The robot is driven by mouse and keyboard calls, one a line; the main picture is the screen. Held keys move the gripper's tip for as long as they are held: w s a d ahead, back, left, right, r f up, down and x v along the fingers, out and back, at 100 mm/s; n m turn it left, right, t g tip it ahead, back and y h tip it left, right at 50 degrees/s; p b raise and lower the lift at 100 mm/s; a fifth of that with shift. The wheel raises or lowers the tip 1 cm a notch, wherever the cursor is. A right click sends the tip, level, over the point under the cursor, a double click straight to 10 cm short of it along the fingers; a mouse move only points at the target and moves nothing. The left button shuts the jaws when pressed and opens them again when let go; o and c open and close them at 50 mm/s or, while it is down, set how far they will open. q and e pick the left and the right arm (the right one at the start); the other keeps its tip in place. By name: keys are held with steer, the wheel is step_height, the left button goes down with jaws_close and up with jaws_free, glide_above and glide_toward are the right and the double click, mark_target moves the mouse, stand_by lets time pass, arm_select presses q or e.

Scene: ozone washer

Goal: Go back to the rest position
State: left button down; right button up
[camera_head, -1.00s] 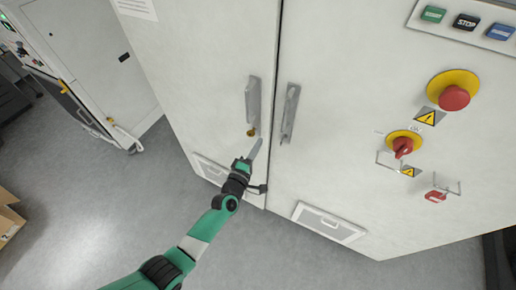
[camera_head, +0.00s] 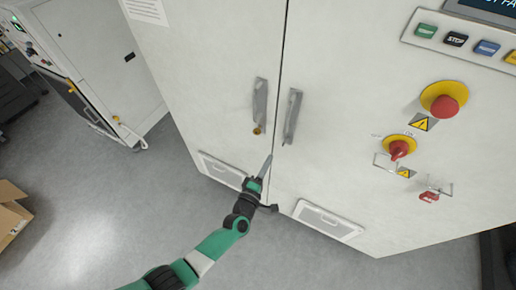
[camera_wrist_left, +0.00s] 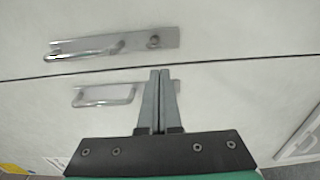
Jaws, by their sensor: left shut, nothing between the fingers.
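My left gripper (camera_head: 266,165) shows in the head view in front of the lower middle of a large white cabinet (camera_head: 215,60), below its two door handles. In the left wrist view its two grey fingers (camera_wrist_left: 160,75) are together, with nothing between them. The fingertips overlap the lower handle (camera_wrist_left: 105,95) plate's end in that view; I cannot tell whether they touch the door. The left door handle (camera_head: 260,103) and the right door handle (camera_head: 291,115) stand beside the seam, and both doors look closed. My right gripper is not in view.
The cabinet's right door carries a red emergency button (camera_head: 445,105), a red rotary switch (camera_head: 399,149) and a row of push buttons (camera_head: 456,39). Another white machine (camera_head: 95,60) stands at the left. A cardboard box (camera_head: 12,213) lies at the left edge. The grey floor (camera_head: 150,220) between is clear.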

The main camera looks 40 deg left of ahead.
arm_select(q)
steer(key=d, duration=0.5)
steer(key=shift+s+f, duration=0.1)
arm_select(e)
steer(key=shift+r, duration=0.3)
